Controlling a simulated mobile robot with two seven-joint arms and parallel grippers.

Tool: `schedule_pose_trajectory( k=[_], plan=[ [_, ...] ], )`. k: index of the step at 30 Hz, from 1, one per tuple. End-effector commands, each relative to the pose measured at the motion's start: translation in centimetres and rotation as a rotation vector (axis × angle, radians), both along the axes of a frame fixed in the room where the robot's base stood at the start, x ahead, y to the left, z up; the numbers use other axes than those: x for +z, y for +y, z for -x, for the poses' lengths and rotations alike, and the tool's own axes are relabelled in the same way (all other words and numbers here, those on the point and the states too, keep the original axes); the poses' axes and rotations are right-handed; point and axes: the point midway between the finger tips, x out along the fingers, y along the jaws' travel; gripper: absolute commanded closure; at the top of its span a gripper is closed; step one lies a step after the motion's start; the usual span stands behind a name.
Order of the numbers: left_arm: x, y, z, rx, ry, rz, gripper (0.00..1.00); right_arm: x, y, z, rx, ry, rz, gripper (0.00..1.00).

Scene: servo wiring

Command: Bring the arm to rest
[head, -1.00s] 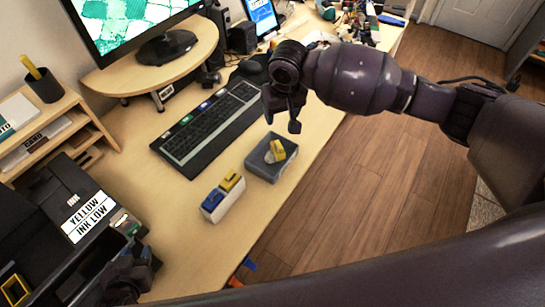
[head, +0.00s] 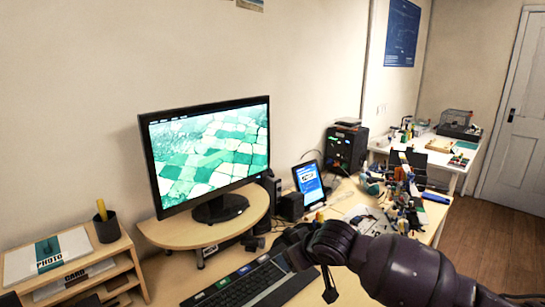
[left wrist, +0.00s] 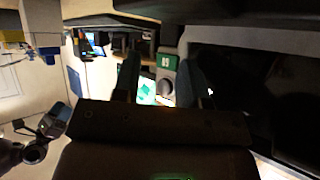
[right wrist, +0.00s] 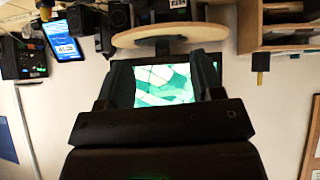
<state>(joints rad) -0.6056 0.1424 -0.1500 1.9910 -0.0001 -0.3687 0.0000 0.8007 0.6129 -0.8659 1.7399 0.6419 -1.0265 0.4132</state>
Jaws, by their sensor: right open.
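My right arm (head: 400,268) comes into the head view from the lower right, over the desk beside the keyboard. Its gripper (head: 322,285) hangs at the bottom of that view. In the right wrist view the fingers of my right gripper (right wrist: 163,78) are apart and empty, with the monitor screen behind them. My left arm is out of the head view. In the left wrist view the fingers of my left gripper (left wrist: 158,78) are apart, with a dark knob and a green label (left wrist: 167,62) seen between them. I see nothing held.
The monitor (head: 208,150) stands on a round wooden stand. The keyboard (head: 240,284) lies in front. A tablet (head: 308,184) and cluttered tools (head: 405,205) are farther along the desk. A wooden shelf (head: 75,270) with a pen cup (head: 106,228) is at the left. Floor at the right is clear.

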Motion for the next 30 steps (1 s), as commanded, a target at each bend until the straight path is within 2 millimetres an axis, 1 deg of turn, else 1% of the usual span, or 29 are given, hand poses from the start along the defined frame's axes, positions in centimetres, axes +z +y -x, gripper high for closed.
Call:
schedule_pose_trajectory(
  k=[1, 5, 8, 11, 14, 20, 26, 29, 30],
  plan=[
    [0.0, 0.0, -0.1, 0.000, -0.001, 0.000, 0.61, 0.4, 0.6, 0.1, 0.029, -0.053, -0.033, 0.39],
    [0.1, 0.0, -0.2, -0.002, -0.004, 0.000, 0.61, 1.3, 1.4, 0.4, 0.082, -0.197, -0.101, 0.39],
    [0.1, -0.1, -0.3, -0.002, -0.005, 0.000, 0.61, 1.6, 1.3, 0.9, 0.096, -0.297, -0.149, 0.39],
    [0.2, -0.1, -0.4, -0.002, -0.007, 0.000, 0.61, 1.4, 0.5, 1.7, 0.088, -0.392, -0.191, 0.39],
    [0.2, -0.1, -0.4, -0.002, -0.008, 0.000, 0.61, 0.7, -0.9, 2.6, 0.057, -0.470, -0.219, 0.39],
    [0.2, -0.1, -0.4, -0.002, -0.008, 0.000, 0.61, -1.7, -4.9, 5.1, -0.046, -0.575, -0.234, 0.39],
    [0.2, -0.1, -0.4, -0.002, -0.007, 0.000, 0.61, -5.5, -9.9, 8.6, -0.182, -0.603, -0.213, 0.39],
    [0.1, -0.1, -0.3, -0.002, -0.005, 0.000, 0.61, -7.9, -12.5, 10.8, -0.259, -0.588, -0.194, 0.39],
    [0.1, 0.0, -0.3, -0.002, -0.004, 0.000, 0.61, -8.9, -13.6, 11.9, -0.291, -0.575, -0.186, 0.39]
  ],
)
